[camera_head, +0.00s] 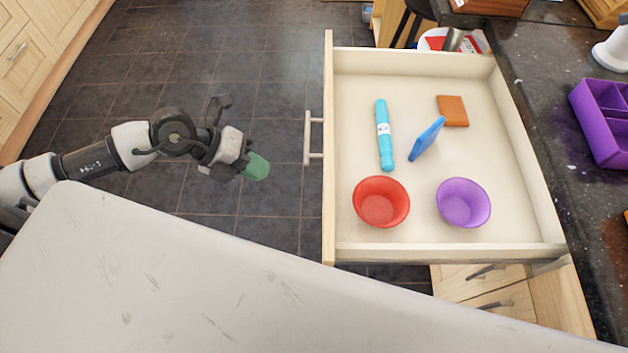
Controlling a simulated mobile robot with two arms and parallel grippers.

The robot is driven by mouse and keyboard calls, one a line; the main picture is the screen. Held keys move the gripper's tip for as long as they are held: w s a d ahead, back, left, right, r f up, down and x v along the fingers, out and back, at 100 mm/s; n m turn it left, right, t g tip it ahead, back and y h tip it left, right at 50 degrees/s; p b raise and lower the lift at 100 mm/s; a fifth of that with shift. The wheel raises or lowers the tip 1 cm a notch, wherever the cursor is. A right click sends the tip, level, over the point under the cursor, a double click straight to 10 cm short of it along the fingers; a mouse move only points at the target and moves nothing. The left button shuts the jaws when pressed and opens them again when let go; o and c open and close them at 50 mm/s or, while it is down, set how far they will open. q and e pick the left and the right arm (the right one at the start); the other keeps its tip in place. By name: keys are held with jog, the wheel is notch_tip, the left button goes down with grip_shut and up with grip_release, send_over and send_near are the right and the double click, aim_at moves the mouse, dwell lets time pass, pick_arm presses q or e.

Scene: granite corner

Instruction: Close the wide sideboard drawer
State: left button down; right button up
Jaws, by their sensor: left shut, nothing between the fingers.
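The wide drawer (440,62) is pulled far out from under the dark counter. Its light wood front (328,150) faces left and carries a pale bar handle (309,138). Inside lie a red bowl (381,203), a purple bowl (463,204), a light blue tube-like item (384,135), a blue flat item (428,138) and an orange-brown block (453,111). My left gripper (257,167), with green fingertips, is shut and empty. It is to the left of the handle, apart from it, above the floor. My right gripper is not in view.
The dark speckled counter (545,75) runs along the right, with a purple compartment tray (603,118) on it. Wooden cabinets (35,50) stand at the far left. Tiled floor (270,60) is clear left of the drawer.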

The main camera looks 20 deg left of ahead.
pick_arm(q)
jog(key=w+d+f+p, duration=0.1)
jog(key=w+d+f, duration=0.2)
jog(key=d, duration=0.6)
notch_tip(320, 180, down, 3)
jog(key=shift+d+r, duration=0.2)
jog(key=shift+d, duration=0.2)
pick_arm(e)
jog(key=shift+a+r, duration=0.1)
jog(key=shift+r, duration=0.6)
